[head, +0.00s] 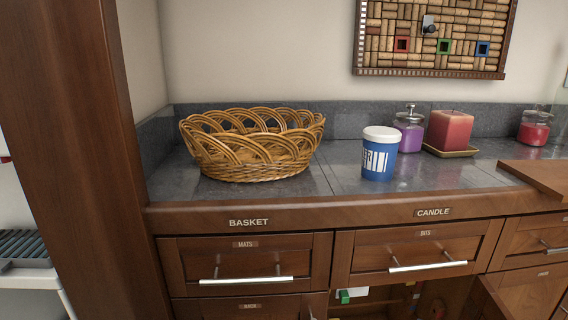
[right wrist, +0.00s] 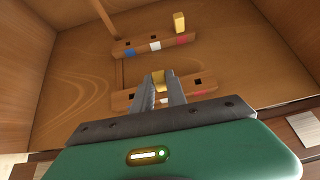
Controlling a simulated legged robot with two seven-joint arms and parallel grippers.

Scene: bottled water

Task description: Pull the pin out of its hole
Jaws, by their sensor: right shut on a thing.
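In the right wrist view, my right gripper (right wrist: 160,82) is shut on a yellow pin (right wrist: 159,76). The pin is at the near wooden strip (right wrist: 125,97), which has dark square holes and a reddish mark; the fingers hide much of this strip. I cannot tell how deep the held pin sits in its hole. A second yellow pin (right wrist: 180,22) stands upright at the right end of the far wooden strip (right wrist: 140,46), which has blue, white and red marks. My left gripper is in neither view.
The strips are on a wooden panel (right wrist: 75,75) with walls around it. In the head view, a wicker basket (head: 255,165), a blue cup (head: 378,160) and a red candle (head: 449,129) stand on the counter (head: 335,180). Drawers (head: 245,265) are below; an opening beneath shows a small green thing (head: 344,296).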

